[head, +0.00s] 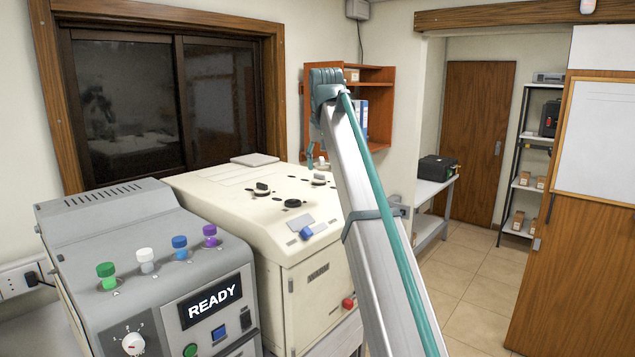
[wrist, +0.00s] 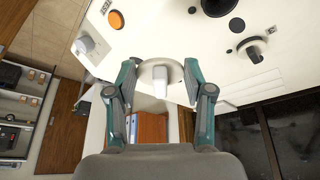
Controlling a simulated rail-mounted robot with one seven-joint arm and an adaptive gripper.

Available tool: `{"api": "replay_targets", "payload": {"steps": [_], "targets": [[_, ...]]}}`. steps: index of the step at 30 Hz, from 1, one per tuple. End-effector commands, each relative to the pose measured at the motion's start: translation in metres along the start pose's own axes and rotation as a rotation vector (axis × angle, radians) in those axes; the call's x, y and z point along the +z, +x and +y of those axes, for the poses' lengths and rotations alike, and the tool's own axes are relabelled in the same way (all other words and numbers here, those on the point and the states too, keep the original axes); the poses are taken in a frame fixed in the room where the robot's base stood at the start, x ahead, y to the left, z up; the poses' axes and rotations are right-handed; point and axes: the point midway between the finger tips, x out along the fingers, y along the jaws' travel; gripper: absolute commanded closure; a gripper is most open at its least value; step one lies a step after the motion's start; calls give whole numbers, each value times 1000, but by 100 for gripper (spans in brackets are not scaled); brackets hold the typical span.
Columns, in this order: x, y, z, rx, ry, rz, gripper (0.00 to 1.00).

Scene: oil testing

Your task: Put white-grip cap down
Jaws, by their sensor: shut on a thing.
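The white-grip cap (wrist: 161,79), a pale round disc with a white upright grip, sits between my fingers in the wrist view. My gripper (wrist: 160,86) is shut on it, with one teal-and-grey finger at each side. The cap is over the edge region of the cream machine top (wrist: 185,25); I cannot tell whether it touches the surface. In the head view, my gripper (head: 311,157) is small and partly hidden behind my arm, at the far right part of the cream machine (head: 230,195). The cap is not clear there.
A grey machine (head: 130,240) with colored knobs stands at left. An orange wall shelf (head: 376,80) is behind my arm.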

Motion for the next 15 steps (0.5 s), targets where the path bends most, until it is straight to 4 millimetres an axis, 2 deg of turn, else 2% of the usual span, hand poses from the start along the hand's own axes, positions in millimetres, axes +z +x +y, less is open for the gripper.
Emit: {"api": "replay_targets", "payload": {"steps": [3, 7, 15], "targets": [[-7, 25, -4, 0, -1, -4, 66], [-14, 46, -7, 0, -1, -2, 66], [-18, 64, -10, 0, -1, -1, 66]]}}
